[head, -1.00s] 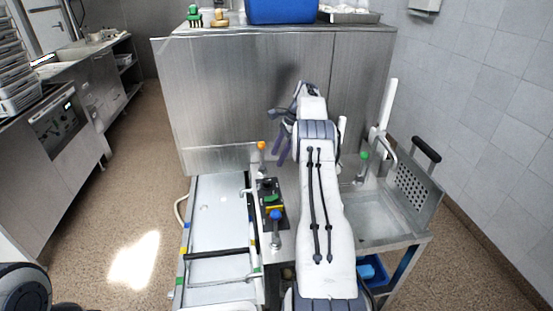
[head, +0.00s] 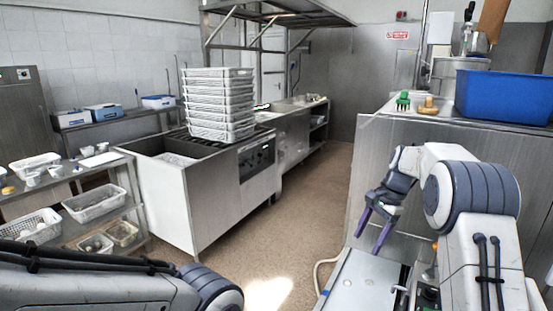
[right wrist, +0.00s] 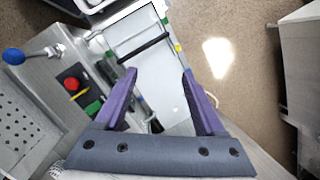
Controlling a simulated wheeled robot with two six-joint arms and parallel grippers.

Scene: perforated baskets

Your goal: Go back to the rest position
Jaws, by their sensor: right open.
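My right gripper (head: 368,243) is open and empty, with its two purple fingers pointing down in front of the steel cabinet in the head view. In the right wrist view the same gripper (right wrist: 159,74) has its fingers spread, with nothing between them but the light panel below. My right arm is raised and bent at the right of the head view. My left arm crosses the lower left corner of the head view; its gripper is out of the picture.
A steel cabinet (head: 393,158) stands behind my right arm, with a blue bin (head: 505,97) on top. A stack of perforated baskets (head: 218,105) stands on a steel counter (head: 180,202). A shelf with white baskets (head: 95,203) is at left. Open floor (head: 315,195) lies between.

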